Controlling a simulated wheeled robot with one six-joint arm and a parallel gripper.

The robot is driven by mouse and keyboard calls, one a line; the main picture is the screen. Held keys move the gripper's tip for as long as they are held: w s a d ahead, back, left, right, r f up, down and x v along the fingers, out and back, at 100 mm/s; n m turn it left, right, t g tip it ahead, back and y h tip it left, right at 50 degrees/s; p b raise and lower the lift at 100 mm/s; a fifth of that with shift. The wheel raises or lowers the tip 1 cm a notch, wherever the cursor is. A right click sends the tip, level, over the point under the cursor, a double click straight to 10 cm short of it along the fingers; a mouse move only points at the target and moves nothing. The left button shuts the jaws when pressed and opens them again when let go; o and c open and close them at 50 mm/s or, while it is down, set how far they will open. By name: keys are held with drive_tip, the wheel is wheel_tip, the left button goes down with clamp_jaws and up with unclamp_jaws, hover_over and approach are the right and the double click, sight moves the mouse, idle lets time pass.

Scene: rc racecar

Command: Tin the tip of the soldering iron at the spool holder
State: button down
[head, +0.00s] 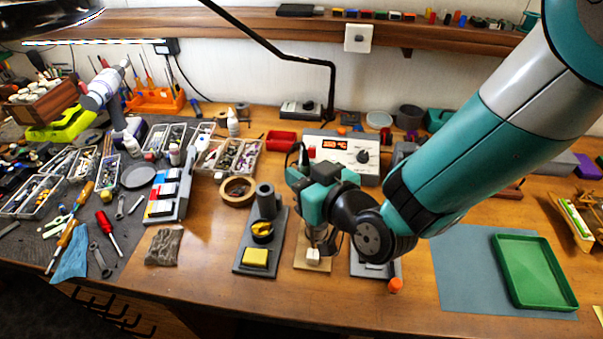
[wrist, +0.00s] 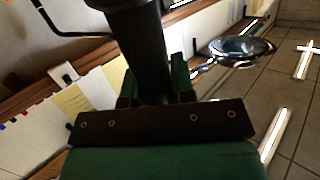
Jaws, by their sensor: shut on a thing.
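My gripper (head: 312,192) is over the middle of the bench, low above a beige base (head: 312,262). In the wrist view, its green fingers (wrist: 152,88) are shut around a thick dark cylinder (wrist: 140,42), which looks like the soldering iron's handle. A small pale block (head: 313,255) on the beige base sits just under the gripper; this seems to be the spool holder. My gripper and wrist hide most of it. I cannot see the iron's tip clearly, nor whether it touches anything there.
A grey stand (head: 243,262) with a yellow sponge (head: 255,257) and a dark holder is just left. The soldering station (head: 345,148) with a lit display stands behind. An orange cap (head: 395,285) lies to the right. A green tray (head: 535,270) lies on a grey mat (head: 455,270).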

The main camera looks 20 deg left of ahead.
drive_tip(key=shift+f+b, duration=1)
drive_tip(key=shift+b, duration=0.4)
idle(2.0)
drive_tip(key=shift+b, duration=0.75)
idle(3.8)
